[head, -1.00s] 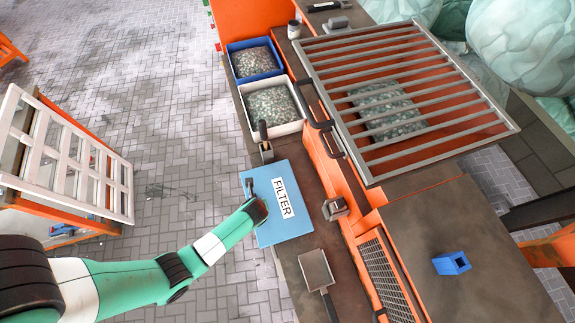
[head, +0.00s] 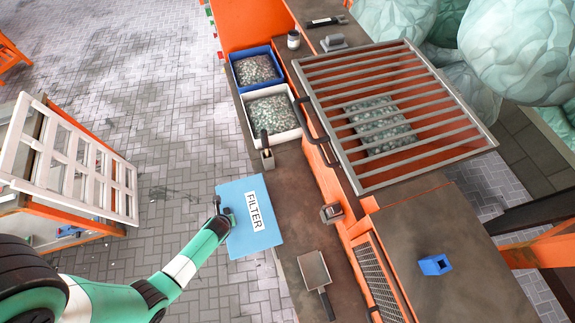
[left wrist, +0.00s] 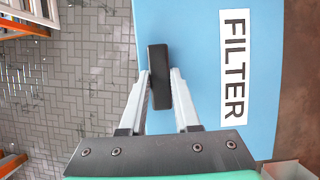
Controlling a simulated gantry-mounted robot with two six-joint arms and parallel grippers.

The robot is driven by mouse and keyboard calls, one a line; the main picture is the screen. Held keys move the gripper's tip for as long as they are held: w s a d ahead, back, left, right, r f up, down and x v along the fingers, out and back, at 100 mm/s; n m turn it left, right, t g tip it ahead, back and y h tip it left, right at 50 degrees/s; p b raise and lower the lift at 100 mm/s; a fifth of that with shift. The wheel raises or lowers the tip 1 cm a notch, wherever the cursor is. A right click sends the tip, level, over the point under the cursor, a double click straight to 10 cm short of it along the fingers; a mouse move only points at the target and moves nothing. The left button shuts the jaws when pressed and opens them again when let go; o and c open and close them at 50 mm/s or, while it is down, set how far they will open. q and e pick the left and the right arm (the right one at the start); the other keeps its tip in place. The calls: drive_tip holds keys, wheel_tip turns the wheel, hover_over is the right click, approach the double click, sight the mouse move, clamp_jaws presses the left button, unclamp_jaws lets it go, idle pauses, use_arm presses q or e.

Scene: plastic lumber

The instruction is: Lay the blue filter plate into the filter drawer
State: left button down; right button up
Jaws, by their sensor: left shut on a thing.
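The blue filter plate (head: 239,195) is a flat light-blue square with a white FILTER label. In the left wrist view the plate (left wrist: 190,20) fills the right half. My left gripper (left wrist: 158,95) is shut on the plate's black handle (left wrist: 158,62), near its left side. In the head view my left gripper (head: 221,212) holds the plate beside the bench, with much of it over the paved floor. An orange-framed section with dark mesh (head: 377,280) is at lower right; I cannot tell whether it is the filter drawer. My right gripper is not in view.
A blue bin (head: 236,83) and a white bin (head: 250,129) of flakes stand at the bench's back. A scraper (head: 314,270) and a brush (head: 266,150) lie on the dark bench (head: 296,205). A barred orange hopper (head: 455,165) is at right. A white rack (head: 75,165) stands left.

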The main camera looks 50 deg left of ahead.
use_arm(q)
drive_tip(key=s+a+p, duration=0.2)
drive_tip(key=s, duration=0.3)
drive_tip(key=shift+s, duration=0.4)
drive_tip(key=shift+a, duration=0.1)
drive_tip(key=shift+r+p, duration=0.3)
drive_tip(key=shift+p, duration=0.05)
